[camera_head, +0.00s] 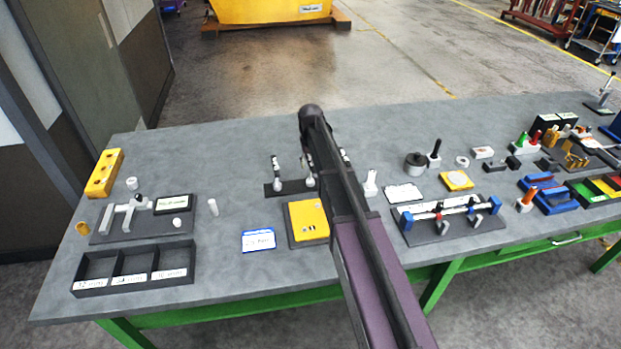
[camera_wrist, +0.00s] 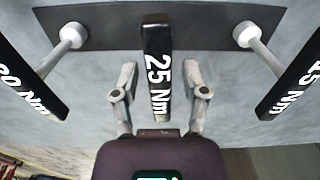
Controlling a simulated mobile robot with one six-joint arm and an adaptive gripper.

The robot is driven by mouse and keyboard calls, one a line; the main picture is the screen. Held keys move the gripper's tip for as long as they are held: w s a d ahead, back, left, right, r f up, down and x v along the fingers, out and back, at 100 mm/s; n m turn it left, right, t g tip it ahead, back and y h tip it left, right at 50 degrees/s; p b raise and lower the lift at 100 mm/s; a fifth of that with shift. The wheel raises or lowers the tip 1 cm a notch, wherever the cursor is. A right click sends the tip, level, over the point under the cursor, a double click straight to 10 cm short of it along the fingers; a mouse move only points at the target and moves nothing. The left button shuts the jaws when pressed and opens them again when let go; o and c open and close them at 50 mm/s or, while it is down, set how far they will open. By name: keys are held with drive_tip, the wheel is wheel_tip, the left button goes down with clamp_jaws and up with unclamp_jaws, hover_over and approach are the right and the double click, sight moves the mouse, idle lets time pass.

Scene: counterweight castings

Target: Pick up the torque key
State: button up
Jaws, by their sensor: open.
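Several torque keys with black handles and pale round ends stand at a dark rack (camera_head: 282,190). In the wrist view the middle key, marked 25 Nm (camera_wrist: 157,60), lies between the two fingers of my gripper (camera_wrist: 159,75). The gripper is open, with a gap on both sides of the handle. A key marked 15 Nm (camera_wrist: 292,82) is at the right, and one whose partly cut label seems to read 20 Nm (camera_wrist: 40,88) is at the left.
On the grey bench (camera_head: 240,150), a yellow box (camera_head: 305,222) and a white label card (camera_head: 258,240) lie in front of the rack. A three-part black tray (camera_head: 135,268) is at the left. A fixture with blue blocks (camera_head: 440,212) stands right of my arm.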

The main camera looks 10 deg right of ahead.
sight(310, 173)
drive_tip(key=shift+f+b, duration=0.85)
drive_tip(key=shift+f, duration=0.25)
clamp_jaws()
